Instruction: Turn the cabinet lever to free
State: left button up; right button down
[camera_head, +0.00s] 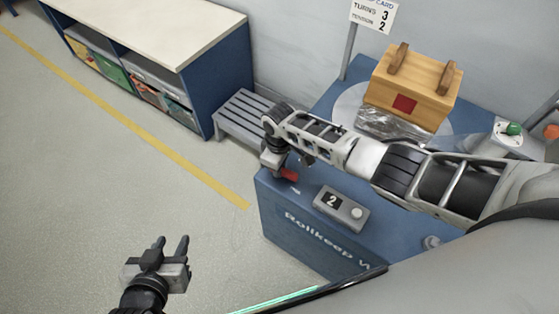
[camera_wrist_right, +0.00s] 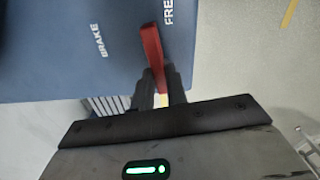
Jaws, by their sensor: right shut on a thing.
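The blue cabinet (camera_head: 285,225) stands right of centre in the head view. Its red lever (camera_head: 289,174) shows at the left end of its top. In the right wrist view the lever (camera_wrist_right: 151,42) lies between the words BRAKE (camera_wrist_right: 103,40) and FREE (camera_wrist_right: 168,12), close beside FREE, which is partly cut off. My right gripper (camera_wrist_right: 160,82) is shut on the lever; in the head view this gripper (camera_head: 276,162) is partly hidden by its own wrist. My left gripper (camera_head: 171,244) is open and empty over the floor, apart from the cabinet.
A wooden box (camera_head: 415,88) with two handles and a counter showing 2 (camera_head: 340,207) sit on the cabinet. A grey slatted bench (camera_head: 238,120) and a shelf unit (camera_head: 160,30) stand behind. The floor at left is clear.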

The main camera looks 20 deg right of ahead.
pick_arm(q)
jog(key=shift+s+r, duration=0.1)
pick_arm(e)
jog(key=shift+m, duration=0.7)
pick_arm(q)
jog(key=shift+a+p, duration=0.1)
jog(key=shift+p, duration=0.2)
jog(key=shift+s, duration=0.1)
pick_arm(e)
jog(key=c, duration=1.4)
grip_release()
jog(key=shift+r, duration=0.1)
jog(key=shift+r, duration=0.25)
notch_tip(320, 180, up, 5)
jog(key=shift+f+p, duration=0.1)
jog(key=shift+p, duration=0.9)
pick_arm(q)
jog(key=shift+a+r, duration=0.25)
jog(key=shift+r, duration=0.3)
pick_arm(e)
notch_tip(320, 180, up, 11)
jog(key=shift+f, duration=0.2)
